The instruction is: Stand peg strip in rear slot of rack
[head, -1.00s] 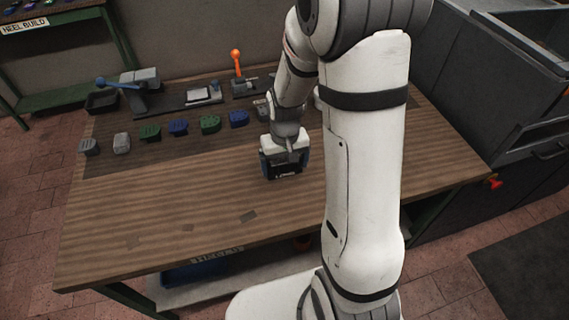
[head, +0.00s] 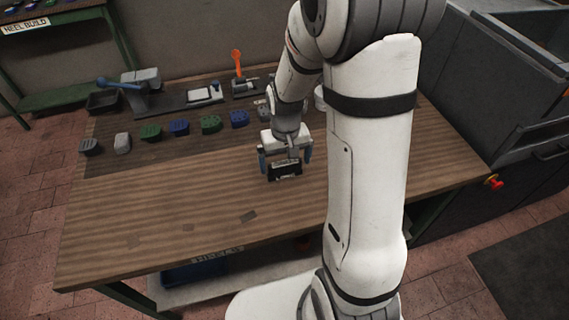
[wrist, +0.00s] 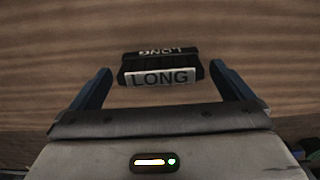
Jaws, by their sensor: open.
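A short black strip with white LONG labels, which I take to be the peg strip (head: 285,171), lies on the wooden table. In the wrist view the strip (wrist: 160,64) lies crosswise just ahead of my gripper, with dark ridges between its two labels. My gripper (head: 286,160) is open above the table, its blue fingers on either side of the strip. In the wrist view my gripper (wrist: 161,72) shows a gap between each fingertip and the strip's ends. I cannot make out the rack with its rear slot; my arm hides part of the table's right side.
A row of grey, green and blue heel-shaped blocks (head: 180,127) stands behind and left of the gripper. Behind them are a blue-handled press (head: 125,92), an orange-handled lever (head: 237,65) and a black tray (head: 102,101). The table's front left (head: 150,220) is largely clear.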

